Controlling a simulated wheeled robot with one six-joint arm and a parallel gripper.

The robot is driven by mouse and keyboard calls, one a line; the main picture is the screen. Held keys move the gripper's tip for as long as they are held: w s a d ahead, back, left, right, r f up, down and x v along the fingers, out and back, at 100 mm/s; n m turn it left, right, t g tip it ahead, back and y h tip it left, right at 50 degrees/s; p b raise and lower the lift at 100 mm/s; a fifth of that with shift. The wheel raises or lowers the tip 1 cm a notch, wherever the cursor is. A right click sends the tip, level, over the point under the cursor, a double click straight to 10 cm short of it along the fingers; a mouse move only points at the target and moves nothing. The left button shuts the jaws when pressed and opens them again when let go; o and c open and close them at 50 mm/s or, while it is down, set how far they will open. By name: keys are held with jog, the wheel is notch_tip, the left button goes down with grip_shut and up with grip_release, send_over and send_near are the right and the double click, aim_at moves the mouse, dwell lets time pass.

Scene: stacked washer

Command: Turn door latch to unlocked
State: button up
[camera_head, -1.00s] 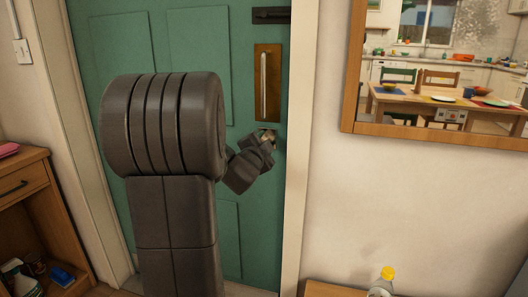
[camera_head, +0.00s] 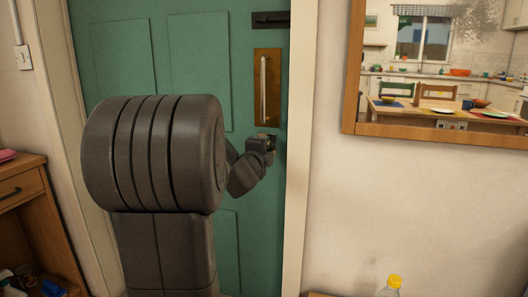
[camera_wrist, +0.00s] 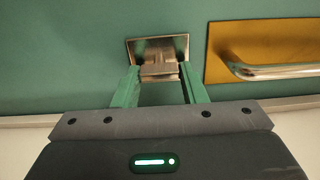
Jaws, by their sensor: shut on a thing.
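The green door (camera_head: 190,60) is in front of me and looks closed. The door latch (camera_wrist: 158,46) is a small metal plate with a turn piece, near the top middle of the wrist view. My gripper (camera_wrist: 158,72) has its two green fingers on either side of the turn piece and is shut on it. In the head view my gripper (camera_head: 269,144) is at the door's right edge, below the pull handle. There it mostly hides the latch. I cannot tell whether the latch is locked or unlocked.
A pull handle on a brass plate (camera_head: 256,90) sits just above the latch; it also shows in the wrist view (camera_wrist: 230,48). A dark fitting (camera_head: 271,19) is higher up. A wooden cabinet (camera_head: 35,200) stands left; a yellow-capped bottle (camera_head: 394,282) stands lower right.

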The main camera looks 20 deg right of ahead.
dwell(0.4)
jog(key=o, duration=1)
jog(key=p+v, duration=0.2)
jog(key=v, duration=1.2)
jog(key=shift+w+d, duration=0.1)
jog(key=shift+w, duration=0.05)
jog(key=b+x, duration=0.2)
jog(key=x, duration=1.1)
jog(key=shift+w+d, duration=0.2)
jog(key=shift+w, duration=0.05)
jog(key=shift+a, duration=0.1)
